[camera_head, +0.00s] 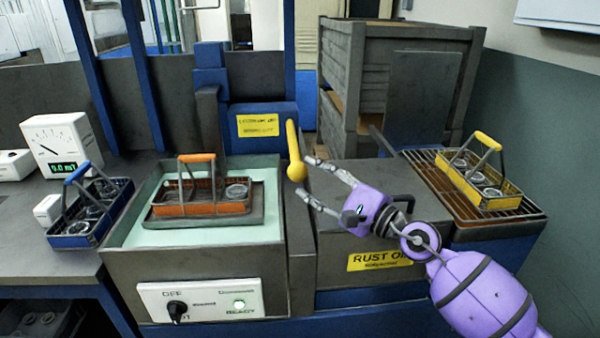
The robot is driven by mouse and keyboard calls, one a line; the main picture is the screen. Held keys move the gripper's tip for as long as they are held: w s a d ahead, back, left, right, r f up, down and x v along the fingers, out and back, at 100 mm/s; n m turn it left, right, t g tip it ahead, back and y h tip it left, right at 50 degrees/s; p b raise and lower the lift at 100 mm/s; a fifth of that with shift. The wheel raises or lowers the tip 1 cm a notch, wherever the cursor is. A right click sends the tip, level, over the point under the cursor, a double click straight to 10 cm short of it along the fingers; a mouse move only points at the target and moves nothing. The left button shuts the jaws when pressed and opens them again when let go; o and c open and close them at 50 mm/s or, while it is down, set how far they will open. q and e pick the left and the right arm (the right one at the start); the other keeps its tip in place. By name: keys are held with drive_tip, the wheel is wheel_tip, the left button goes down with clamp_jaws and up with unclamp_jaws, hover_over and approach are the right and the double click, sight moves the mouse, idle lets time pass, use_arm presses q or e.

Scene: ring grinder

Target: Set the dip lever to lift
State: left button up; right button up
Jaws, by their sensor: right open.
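The dip lever (292,143) is a yellow rod with a round yellow knob at its lower end. It stands nearly upright beside the blue column, just right of the tank. My right gripper (308,178) reaches in from the right with its fingers apart, close to the knob. I cannot tell whether a fingertip touches it. The orange basket (203,190) with rings sits on a tray inside the pale-green-lined tank (270,221). My left gripper is not in view.
A blue basket (84,234) stands left of the tank, and a yellow basket (501,202) rests on a brown rack at right. A control panel (205,301) with a knob and lit READY lamp is on the tank front. Grey crates (340,60) stand behind.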

drive_tip(key=v, duration=0.6)
drive_tip(key=shift+a, duration=0.1)
